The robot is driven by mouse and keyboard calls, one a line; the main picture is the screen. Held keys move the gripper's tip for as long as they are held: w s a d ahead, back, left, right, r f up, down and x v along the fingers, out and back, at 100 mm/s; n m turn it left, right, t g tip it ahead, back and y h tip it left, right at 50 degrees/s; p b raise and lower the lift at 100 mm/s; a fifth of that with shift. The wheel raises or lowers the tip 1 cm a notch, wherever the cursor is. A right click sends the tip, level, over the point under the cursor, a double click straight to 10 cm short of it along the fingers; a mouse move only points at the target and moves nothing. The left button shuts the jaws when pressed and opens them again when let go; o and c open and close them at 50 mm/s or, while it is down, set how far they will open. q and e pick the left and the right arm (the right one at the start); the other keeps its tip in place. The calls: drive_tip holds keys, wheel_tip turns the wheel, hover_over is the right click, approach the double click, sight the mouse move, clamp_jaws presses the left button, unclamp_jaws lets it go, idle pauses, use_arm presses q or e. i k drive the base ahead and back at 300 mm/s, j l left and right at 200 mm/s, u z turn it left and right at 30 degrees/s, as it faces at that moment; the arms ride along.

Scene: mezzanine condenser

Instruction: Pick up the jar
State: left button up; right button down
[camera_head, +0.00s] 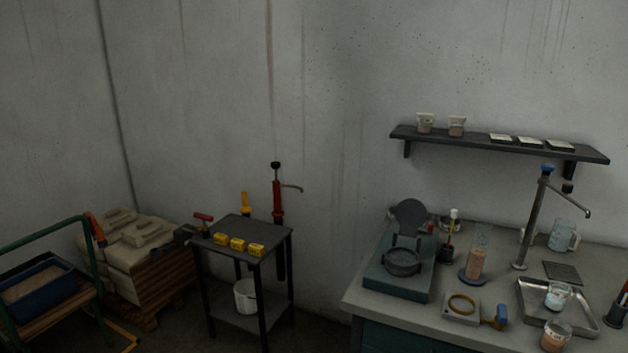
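Several jar-like vessels show in the head view, and I cannot tell which one is the jar. A clear glass vessel with pale contents (556,297) stands in the metal tray (590,324) on the bench at right. Another clear vessel with brownish contents (555,336) stands in front of it near the bench's front edge. Two small whitish pots, a left one (425,123) and a right one (456,126), stand on the wall shelf (480,143). Neither of my grippers is in view.
The bench (376,305) also holds a round dark device (403,262), a tall cylinder (476,256), a clear jug (564,236) and a tall metal spout (533,225). A dark side table (240,227) with yellow boxes, stacked sacks (135,250) and a green cart (45,231) stand left.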

sight(559, 292)
drive_tip(key=z, duration=1.05)
